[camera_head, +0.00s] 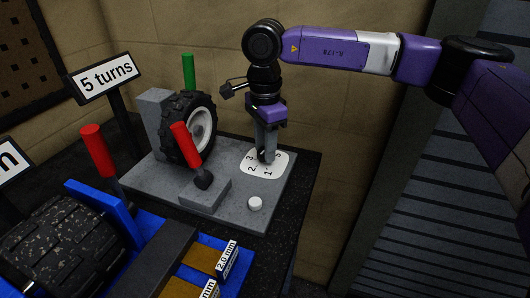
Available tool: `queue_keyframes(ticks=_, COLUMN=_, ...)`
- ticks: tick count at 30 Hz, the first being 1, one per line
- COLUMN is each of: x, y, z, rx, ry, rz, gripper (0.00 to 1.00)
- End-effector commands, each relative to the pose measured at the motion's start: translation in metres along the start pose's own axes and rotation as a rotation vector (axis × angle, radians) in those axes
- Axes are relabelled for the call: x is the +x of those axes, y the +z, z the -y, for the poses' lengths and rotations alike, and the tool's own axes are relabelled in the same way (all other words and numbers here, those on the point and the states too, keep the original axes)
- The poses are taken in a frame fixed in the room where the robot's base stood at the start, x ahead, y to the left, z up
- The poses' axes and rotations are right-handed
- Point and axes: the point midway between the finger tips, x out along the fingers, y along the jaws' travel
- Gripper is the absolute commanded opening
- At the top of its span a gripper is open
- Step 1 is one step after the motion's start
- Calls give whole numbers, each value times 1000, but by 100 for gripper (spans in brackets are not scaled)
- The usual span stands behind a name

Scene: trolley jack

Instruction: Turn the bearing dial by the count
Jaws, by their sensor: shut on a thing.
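The bearing dial is a small dark knob, mostly hidden by my fingers, on a white numbered plate (252,164) at the right of the grey base. The figures 1, 2 and 3 can be made out on the plate. My gripper (266,156) points straight down over the plate, its fingers shut on the knob. A sign (108,79) reading "5 turns" stands at the back left. Where the dial points cannot be told.
On the grey base (150,185) stand a tyred wheel (200,134), a red-handled lever (186,145) and a white button (255,204). A green handle (189,72) rises behind the wheel. A blue jack (105,218) with another red handle (97,150) and a 2.0 mm block (227,258) are in front.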

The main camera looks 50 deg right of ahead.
Motion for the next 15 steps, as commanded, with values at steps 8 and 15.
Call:
queue_keyframes(ticks=8, x=0, y=0, z=1, rx=-260, ry=-3, rz=0, gripper=0)
queue_keyframes(ticks=15, x=-1, y=0, z=1, rx=-468, ry=-3, rz=0, gripper=0)
